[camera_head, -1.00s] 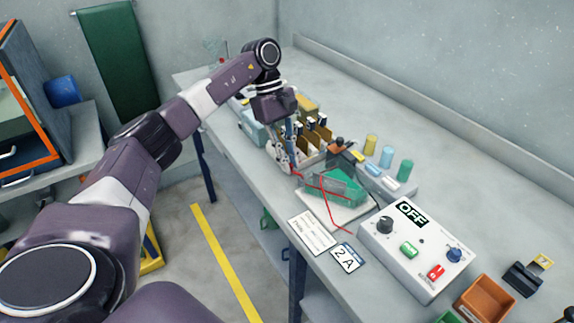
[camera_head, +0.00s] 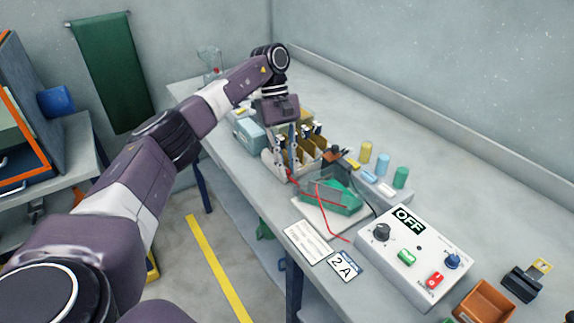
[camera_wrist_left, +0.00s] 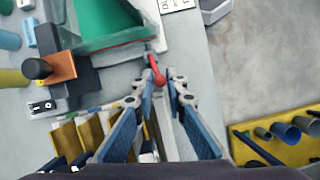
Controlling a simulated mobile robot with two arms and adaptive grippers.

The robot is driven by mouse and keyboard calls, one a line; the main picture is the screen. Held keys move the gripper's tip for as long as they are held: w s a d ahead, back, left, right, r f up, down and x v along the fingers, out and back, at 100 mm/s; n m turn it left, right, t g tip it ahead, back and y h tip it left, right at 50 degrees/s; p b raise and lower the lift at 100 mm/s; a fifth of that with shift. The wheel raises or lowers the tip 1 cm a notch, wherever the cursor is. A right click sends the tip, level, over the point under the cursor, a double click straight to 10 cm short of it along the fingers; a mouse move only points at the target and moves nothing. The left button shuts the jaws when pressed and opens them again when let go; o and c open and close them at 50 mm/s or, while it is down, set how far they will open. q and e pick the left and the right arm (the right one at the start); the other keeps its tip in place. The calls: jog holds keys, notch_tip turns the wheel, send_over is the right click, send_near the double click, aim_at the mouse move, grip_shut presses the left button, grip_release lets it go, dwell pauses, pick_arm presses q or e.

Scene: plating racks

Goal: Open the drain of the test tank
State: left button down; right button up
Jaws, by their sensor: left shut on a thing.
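The test tank (camera_head: 330,197) is a clear box with green liquid on a white base, on the bench. It also shows at the top of the left wrist view (camera_wrist_left: 108,22). A red drain lever (camera_wrist_left: 157,70) stands at the tank's near corner in the left wrist view. My left gripper (camera_wrist_left: 160,88) is shut on the red lever, its fingertips on either side of it. In the head view my left gripper (camera_head: 287,174) points down beside the tank's left end, and the lever is mostly hidden there. My right gripper is out of view.
A rack with brown plates (camera_head: 314,143) stands close behind the gripper. A control box (camera_head: 415,255) reading OFF, coloured cylinders (camera_head: 383,163), an orange bin (camera_head: 484,302) and a 2 A card (camera_head: 345,268) share the bench. Red wires cross the tank.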

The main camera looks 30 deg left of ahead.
pick_arm(q)
jog(key=c, duration=1.9)
grip_release()
jog(key=shift+s+a, duration=0.1)
jog(key=shift+c, duration=0.2)
jog(key=shift+v, duration=3.8)
